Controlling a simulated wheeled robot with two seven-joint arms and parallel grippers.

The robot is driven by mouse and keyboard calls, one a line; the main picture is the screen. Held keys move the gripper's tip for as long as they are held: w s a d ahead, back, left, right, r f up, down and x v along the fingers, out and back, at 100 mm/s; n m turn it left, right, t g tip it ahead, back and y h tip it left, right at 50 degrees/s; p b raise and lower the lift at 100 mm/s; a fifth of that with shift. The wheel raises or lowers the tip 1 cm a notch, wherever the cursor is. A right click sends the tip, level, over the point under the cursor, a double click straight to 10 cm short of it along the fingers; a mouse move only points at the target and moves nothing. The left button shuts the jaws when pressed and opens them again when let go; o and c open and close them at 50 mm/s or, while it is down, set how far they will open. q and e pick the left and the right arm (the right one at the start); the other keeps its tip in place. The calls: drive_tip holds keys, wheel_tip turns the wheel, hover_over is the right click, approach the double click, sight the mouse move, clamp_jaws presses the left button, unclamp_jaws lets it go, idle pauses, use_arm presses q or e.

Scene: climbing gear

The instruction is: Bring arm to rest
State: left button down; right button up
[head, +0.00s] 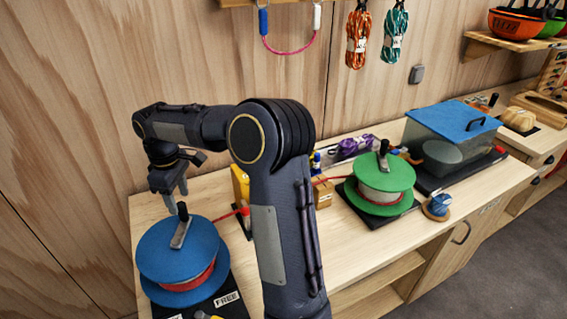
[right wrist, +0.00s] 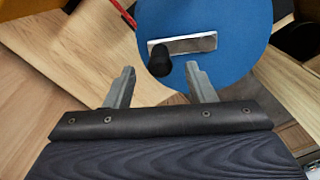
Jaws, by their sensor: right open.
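My right arm (head: 285,220) rises from the bottom middle of the head view and bends over to the left. Its gripper (head: 174,198) points down over the blue reel (head: 155,246), at the left end of the workbench. The right wrist view shows the two fingers (right wrist: 160,72) apart with nothing clamped. The reel's black crank knob (right wrist: 159,60) appears just beyond and between the fingertips, on a metal crank arm (right wrist: 195,45). I cannot tell whether a finger touches the knob. My left gripper is not in view.
A red cord runs behind my arm toward a green reel (head: 382,172). A clear bin with a blue lid (head: 452,116) stands to its right. A "FREE" label (head: 227,299) lies by the blue reel. Rope coils (head: 358,40) hang on the wall.

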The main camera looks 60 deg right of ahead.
wheel_tip(320, 180, up, 2)
drive_tip(key=shift+r, duration=0.1)
drive_tip(key=shift+s+r, duration=0.1)
drive_tip(key=shift+s, duration=0.15)
drive_tip(key=s+a+r+m+t+y, duration=0.15)
drive_tip(key=s+a, duration=0.25)
drive_tip(key=s, duration=0.4)
drive_tip(key=s+a+r+m+t+y, duration=0.1)
drive_tip(key=s+a+r+m+t, duration=0.15)
drive_tip(key=s, duration=0.45)
drive_tip(key=s+a+f+m, duration=0.1)
drive_tip(key=s+a+f, duration=0.1)
drive_tip(key=s, duration=0.3)
drive_tip(key=s+a+f+m+t+y, duration=0.1)
drive_tip(key=s+a+f, duration=0.2)
drive_tip(key=s+a, duration=0.2)
drive_tip(key=shift+s+f+m+t, duration=0.25)
drive_tip(key=shift+m+t, duration=0.05)
drive_tip(key=shift+s+a+f, duration=0.1)
drive_tip(key=shift+a+f, duration=0.05)
drive_tip(key=shift+a, duration=0.05)
